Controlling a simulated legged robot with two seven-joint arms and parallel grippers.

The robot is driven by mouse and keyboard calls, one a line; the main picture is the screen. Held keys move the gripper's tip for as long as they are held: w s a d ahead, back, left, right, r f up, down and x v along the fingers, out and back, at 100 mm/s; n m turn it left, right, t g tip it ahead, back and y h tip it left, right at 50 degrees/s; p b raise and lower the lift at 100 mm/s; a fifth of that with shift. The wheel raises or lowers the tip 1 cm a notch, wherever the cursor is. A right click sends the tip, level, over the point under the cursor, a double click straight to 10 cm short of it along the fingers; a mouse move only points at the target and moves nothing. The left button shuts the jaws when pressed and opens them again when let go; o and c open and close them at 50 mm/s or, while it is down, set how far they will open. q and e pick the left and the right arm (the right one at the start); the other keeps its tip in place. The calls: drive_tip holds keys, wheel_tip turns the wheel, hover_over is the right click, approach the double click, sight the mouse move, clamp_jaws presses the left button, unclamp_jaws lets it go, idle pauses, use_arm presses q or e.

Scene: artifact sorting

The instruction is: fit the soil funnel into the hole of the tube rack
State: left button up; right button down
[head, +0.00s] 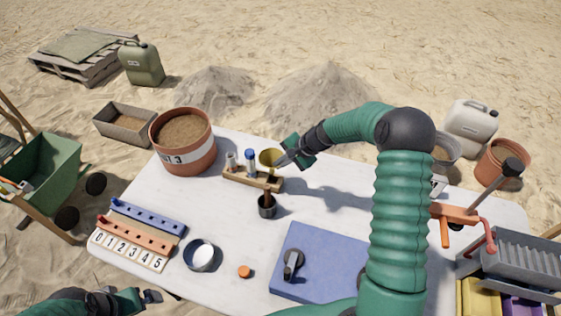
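The soil funnel (269,157) is a yellow-olive cone over the right end of the wooden tube rack (237,179). Its lower end is close to the rack; I cannot tell whether it sits in the hole. The rack holds a white-capped tube (231,161) and a blue-capped tube (250,160) left of the funnel. My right gripper (283,160) reaches in from the right, with its fingers at the funnel's rim, and looks shut on it. My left gripper (152,296) is at the table's front left edge, apart from the rack; its finger opening is unclear.
A dark cup (267,206) stands just in front of the rack. A terracotta soil pot (183,142) stands behind left. Numbered racks (132,237) are at the left.

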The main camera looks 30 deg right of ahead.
wheel_tip(320, 180, down, 4)
drive_tip(key=shift+r+b, duration=0.25)
drive_tip(key=shift+b, duration=0.7)
drive_tip(key=shift+f, duration=0.15)
idle(0.9)
drive_tip(key=shift+f+b, duration=0.35)
drive_tip(key=shift+f+b, duration=1.25)
drive_tip(key=shift+f, duration=0.45)
